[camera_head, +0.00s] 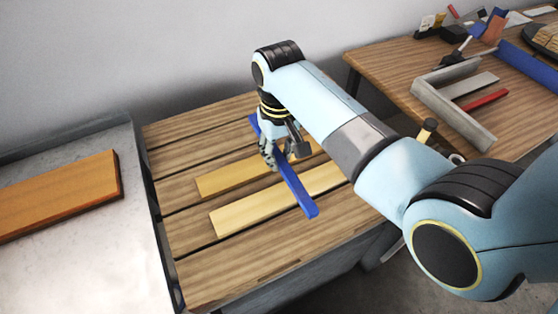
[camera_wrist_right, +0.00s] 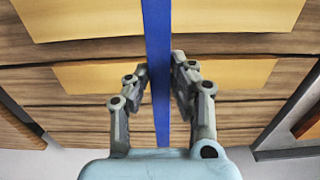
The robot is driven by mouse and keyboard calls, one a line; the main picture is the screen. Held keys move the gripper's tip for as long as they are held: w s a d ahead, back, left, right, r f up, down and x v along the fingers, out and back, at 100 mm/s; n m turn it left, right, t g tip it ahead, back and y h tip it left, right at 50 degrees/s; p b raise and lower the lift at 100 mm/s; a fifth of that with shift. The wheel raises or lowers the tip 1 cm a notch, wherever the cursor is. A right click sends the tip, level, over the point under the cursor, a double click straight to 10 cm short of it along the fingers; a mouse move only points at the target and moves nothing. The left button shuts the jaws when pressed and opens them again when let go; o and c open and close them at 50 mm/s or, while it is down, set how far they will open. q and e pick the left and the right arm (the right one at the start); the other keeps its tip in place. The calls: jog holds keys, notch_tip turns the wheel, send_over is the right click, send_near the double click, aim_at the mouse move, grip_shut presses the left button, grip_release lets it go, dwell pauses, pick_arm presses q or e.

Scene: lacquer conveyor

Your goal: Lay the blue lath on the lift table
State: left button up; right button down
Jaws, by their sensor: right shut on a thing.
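The blue lath (camera_head: 299,192) is in my right gripper (camera_head: 274,160), over the slatted wooden lift table (camera_head: 230,274). It crosses above two pale yellow boards (camera_head: 265,204) on the table. I cannot tell whether it touches them. In the right wrist view the blue lath (camera_wrist_right: 157,35) runs between the two fingers of the right gripper (camera_wrist_right: 160,75), which are shut on it. My left gripper is not in view.
A grey conveyor bed (camera_head: 95,235) with an orange-brown board (camera_head: 60,192) stands left of the lift table. At the right a wooden bench (camera_head: 395,62) holds a grey angled frame (camera_head: 425,98), a red strip (camera_head: 486,99) and several tools. The lift table's front slats are bare.

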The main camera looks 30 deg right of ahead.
aim_at(279, 157)
notch_tip(279, 157, down, 4)
jog(key=shift+r, duration=0.2)
jog(key=shift+f, duration=0.45)
jog(key=c, duration=1.1)
grip_release()
jog(key=shift+s, duration=0.1)
jog(key=shift+c, duration=0.2)
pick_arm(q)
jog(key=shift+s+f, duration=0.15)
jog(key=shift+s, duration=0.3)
pick_arm(e)
jog(key=shift+r, duration=0.2)
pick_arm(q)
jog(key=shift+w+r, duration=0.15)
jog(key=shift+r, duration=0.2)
pick_arm(e)
notch_tip(279, 157, up, 12)
jog(key=shift+r, duration=0.2)
